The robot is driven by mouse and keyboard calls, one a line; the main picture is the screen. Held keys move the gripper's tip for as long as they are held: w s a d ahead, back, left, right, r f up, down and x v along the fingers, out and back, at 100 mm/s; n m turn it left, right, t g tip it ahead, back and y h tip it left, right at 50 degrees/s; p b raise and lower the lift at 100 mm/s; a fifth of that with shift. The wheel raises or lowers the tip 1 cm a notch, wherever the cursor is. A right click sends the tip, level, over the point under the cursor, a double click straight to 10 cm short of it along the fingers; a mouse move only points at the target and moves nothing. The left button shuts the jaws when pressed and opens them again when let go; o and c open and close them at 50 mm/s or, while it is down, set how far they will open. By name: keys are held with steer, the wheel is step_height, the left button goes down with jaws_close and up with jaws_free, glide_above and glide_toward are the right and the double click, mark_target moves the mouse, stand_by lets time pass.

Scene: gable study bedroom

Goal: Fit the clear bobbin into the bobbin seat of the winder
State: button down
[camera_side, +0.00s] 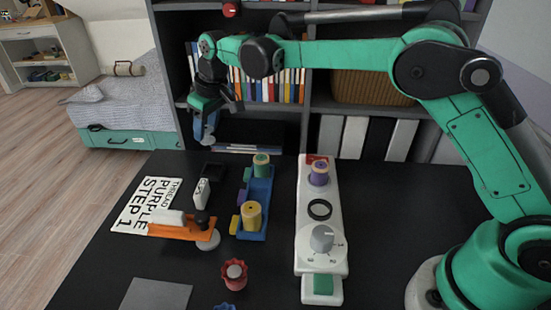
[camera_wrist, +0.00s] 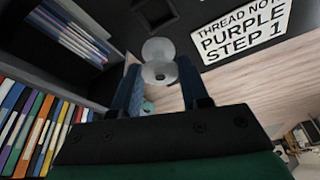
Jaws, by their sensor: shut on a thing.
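The clear bobbin (camera_wrist: 158,50) shows in the wrist view as two pale round flanges between the fingertips. My gripper (camera_wrist: 161,76) is shut on it. In the side view my gripper (camera_side: 207,132) hangs with the bobbin above the table's back left edge, well left of the winder. The bobbin is hard to make out there. The winder (camera_side: 307,248) is a long white base on the table. It carries a purple spool (camera_side: 318,174) at the back, a dark ring (camera_side: 319,209) that looks like the seat, a grey knob (camera_side: 321,238) and a green button (camera_side: 323,284).
A blue rack (camera_side: 251,236) with green and yellow spools stands between gripper and winder. An orange stand (camera_side: 178,231), a small black tray (camera_side: 213,171) and a sign card (camera_side: 134,213) lie left. A red knob-like piece (camera_side: 234,274) stands in front. Shelves with books (camera_side: 262,88) rise behind.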

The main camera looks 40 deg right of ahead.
steer(key=s+d+r, duration=0.3)
steer(key=s+r, duration=0.1)
steer(key=r, duration=0.3)
step_height(320, 180, up, 6)
glide_above(315, 210)
steer(key=f, duration=1.3)
steer(key=s+f, duration=0.1)
steer(key=f, duration=0.5)
steer(key=shift+d+f, duration=0.25)
steer(key=shift+f, duration=0.15)
steer(key=shift+f, duration=0.15)
steer(key=shift+c, duration=2.2)
jaws_free()
